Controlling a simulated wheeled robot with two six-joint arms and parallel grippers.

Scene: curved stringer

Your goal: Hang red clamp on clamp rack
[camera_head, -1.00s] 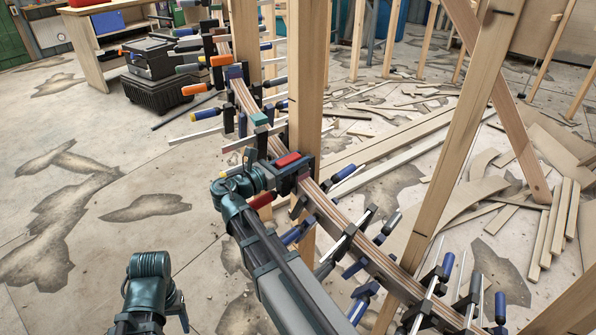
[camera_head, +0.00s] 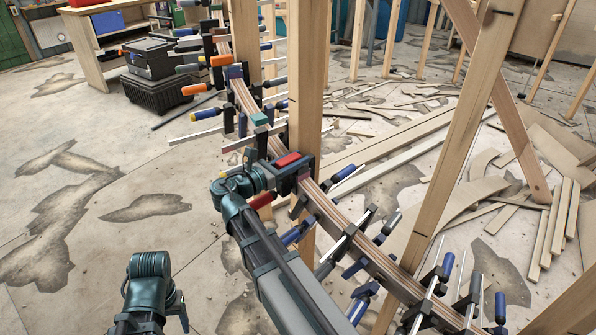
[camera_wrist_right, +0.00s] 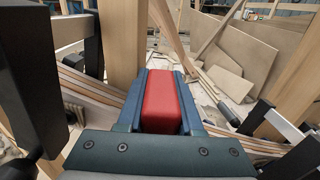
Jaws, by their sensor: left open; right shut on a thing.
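The red clamp (camera_head: 288,159) is at the curved laminated stringer (camera_head: 335,215), beside an upright post. A red handle (camera_head: 262,201) shows lower left of it, under my arm. My right gripper (camera_head: 272,172) is shut on the clamp; in the right wrist view the red block (camera_wrist_right: 162,102) sits between its two fingers. Whether the clamp's jaws still touch the stringer is hidden. My left gripper (camera_head: 178,312) is low at the bottom left, away from the stringer, and only partly seen. I cannot make out a clamp rack for certain.
Several blue-handled clamps (camera_head: 300,230) sit along the stringer, close to my right arm. Orange-handled ones (camera_head: 195,89) are farther back. Wooden posts (camera_head: 308,75) stand behind. A black toolbox (camera_head: 155,90) is near a workbench (camera_head: 97,70). Floor at left is clear.

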